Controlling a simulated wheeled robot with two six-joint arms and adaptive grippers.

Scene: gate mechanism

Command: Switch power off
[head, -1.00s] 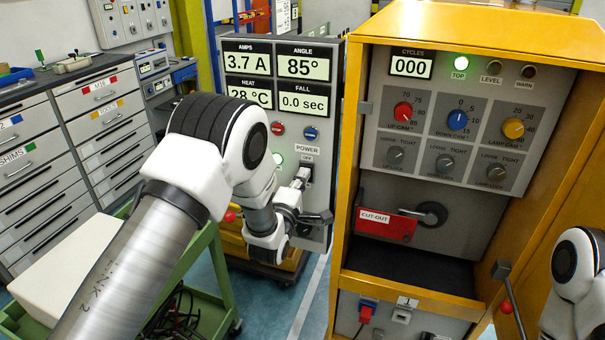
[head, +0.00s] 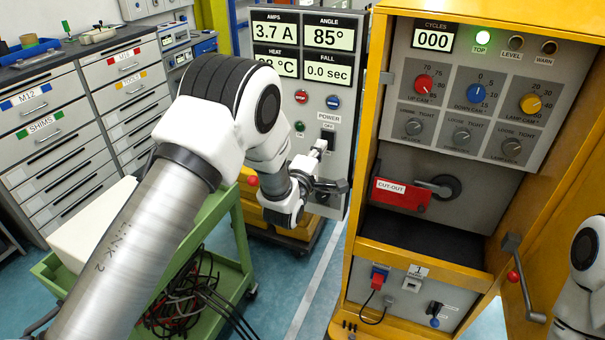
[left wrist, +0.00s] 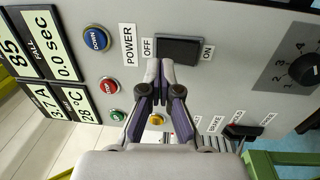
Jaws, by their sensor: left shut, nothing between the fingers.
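The black power switch (head: 327,137) is on the grey panel under the POWER label, and it also shows in the left wrist view (left wrist: 180,49) between the OFF and ON labels. My left gripper (head: 319,147) is at the switch in the head view. In the left wrist view its fingertips (left wrist: 160,68) are together and empty, at the OFF end of the switch. I cannot tell whether they touch it or which way the rocker leans. The green lamp (left wrist: 117,115) beside the red and blue buttons looks dark. My right gripper is out of view.
The yellow cabinet (head: 368,120) with knobs and a red CUT-OUT handle (head: 401,194) stands right of the panel. A crank handle (head: 521,280) sticks out at its right. A green cart (head: 230,290) with cables is below my left arm. Grey drawers (head: 50,130) stand left.

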